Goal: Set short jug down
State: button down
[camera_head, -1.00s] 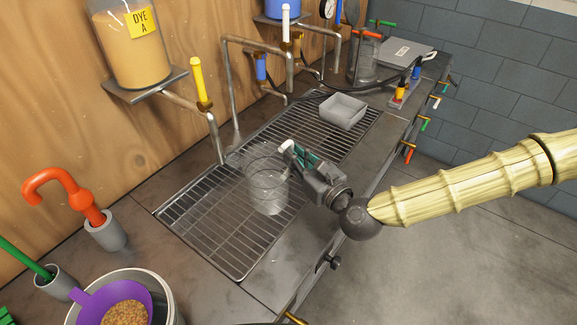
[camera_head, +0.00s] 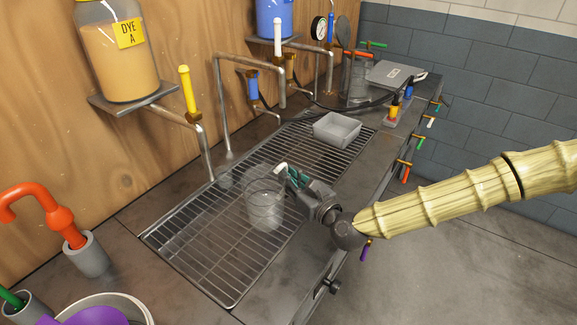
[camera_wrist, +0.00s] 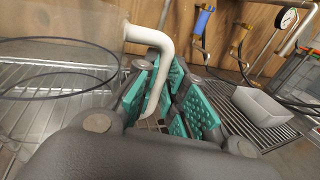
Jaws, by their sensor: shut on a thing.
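The short jug (camera_head: 264,207) is a clear, see-through vessel with a pale handle on its right side. It looks upright at the metal rack (camera_head: 215,268); I cannot tell whether its base touches the bars. My gripper (camera_head: 287,173) is at the jug's right side, its teal pads closed around the handle. In the wrist view the white handle (camera_wrist: 158,45) passes between the teal pads of my gripper (camera_wrist: 165,100). The jug's clear body and dark rim line (camera_wrist: 60,92) show at the left there.
A grey tray (camera_head: 337,128) sits on the rack's far part. Pipes with a yellow-handled tap (camera_head: 188,92) stand behind the rack. A tank labelled Dye A (camera_head: 117,55) is at upper left. An orange-handled tool (camera_head: 65,220) stands at left. The near rack is clear.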

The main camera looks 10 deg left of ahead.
jog(key=w+f+p, duration=0.1)
jog(key=w, duration=0.2)
jog(key=w+a+f+p, duration=0.1)
jog(key=w+f, duration=0.1)
jog(key=w, duration=0.1)
jog(key=w+f+p, duration=0.1)
jog(key=w+p, duration=0.1)
jog(key=w, duration=0.1)
jog(key=shift+a+f, duration=0.15)
jog(key=shift+a, duration=0.25)
jog(key=shift+f+b, duration=0.25)
jog(key=shift+b, duration=0.1)
jog(key=c, duration=1.5)
grip_release()
jog(key=shift+r, duration=0.1)
